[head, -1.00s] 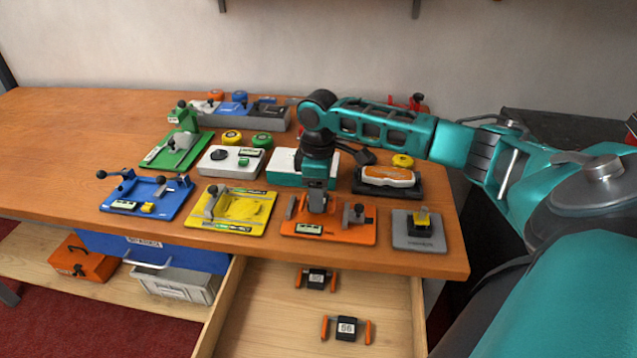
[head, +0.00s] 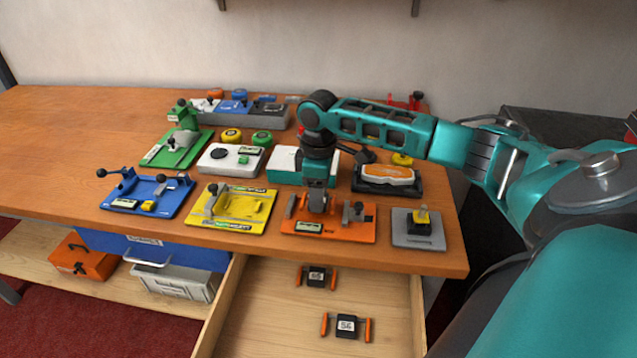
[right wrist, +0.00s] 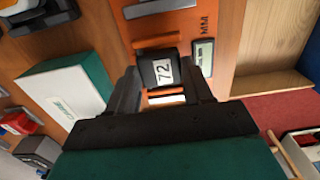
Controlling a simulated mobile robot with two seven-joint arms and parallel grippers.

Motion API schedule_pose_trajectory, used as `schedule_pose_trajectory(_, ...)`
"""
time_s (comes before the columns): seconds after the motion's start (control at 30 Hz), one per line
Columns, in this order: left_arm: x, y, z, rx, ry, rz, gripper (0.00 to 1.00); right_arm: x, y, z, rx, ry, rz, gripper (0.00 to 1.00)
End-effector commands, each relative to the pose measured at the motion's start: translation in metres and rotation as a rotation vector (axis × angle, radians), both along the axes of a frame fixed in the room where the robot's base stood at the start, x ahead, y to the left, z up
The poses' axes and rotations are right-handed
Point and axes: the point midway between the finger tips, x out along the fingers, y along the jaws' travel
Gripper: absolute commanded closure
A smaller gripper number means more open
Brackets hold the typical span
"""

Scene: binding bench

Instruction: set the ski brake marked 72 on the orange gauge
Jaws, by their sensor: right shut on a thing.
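The orange gauge (head: 345,232) lies near the front edge of the bench, between the yellow plate and a grey plate. My right gripper (head: 316,207) is over its left half, pointing down. In the right wrist view the ski brake marked 72 (right wrist: 163,72), a black block with orange arms, sits between the fingers of my right gripper (right wrist: 165,97), which is shut on it. Orange surface of the gauge shows right behind the brake; I cannot tell whether they touch. The brake is mostly hidden by the gripper in the head view. My left gripper is out of view.
The open drawer (head: 270,325) below holds two more brakes, one marked 56 (head: 346,326) and another behind it (head: 316,277). The yellow plate (head: 255,208) is left of the gauge, the grey plate (head: 432,240) right. A white and green box (head: 285,165) stands behind.

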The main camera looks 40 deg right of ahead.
Motion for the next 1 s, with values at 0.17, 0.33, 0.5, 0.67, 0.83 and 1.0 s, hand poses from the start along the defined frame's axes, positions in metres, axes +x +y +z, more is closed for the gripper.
schedule_pose_trajectory(0.17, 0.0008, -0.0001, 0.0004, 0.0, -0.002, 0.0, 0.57, 0.0001, 0.0002, 0.0, 0.001, -0.001, 0.0, 0.74)
schedule_pose_trajectory(0.33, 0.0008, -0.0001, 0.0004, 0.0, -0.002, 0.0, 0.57, -0.0001, 0.0003, -0.0003, 0.0, 0.0, 0.0, 0.74)
schedule_pose_trajectory(0.5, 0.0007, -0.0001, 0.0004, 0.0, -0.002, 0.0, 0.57, 0.0, 0.0002, -0.0001, 0.0, 0.0, 0.0, 0.74)
schedule_pose_trajectory(0.67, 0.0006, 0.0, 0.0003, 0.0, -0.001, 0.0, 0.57, 0.0, 0.0002, -0.0014, 0.0, 0.0, 0.0, 0.74)
schedule_pose_trajectory(0.83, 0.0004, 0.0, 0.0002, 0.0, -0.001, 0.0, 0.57, 0.0, 0.0002, -0.0055, 0.001, 0.001, 0.0, 0.74)
schedule_pose_trajectory(1.0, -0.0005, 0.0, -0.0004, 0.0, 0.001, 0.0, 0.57, 0.0002, 0.0001, -0.0097, 0.001, 0.0, -0.001, 0.74)
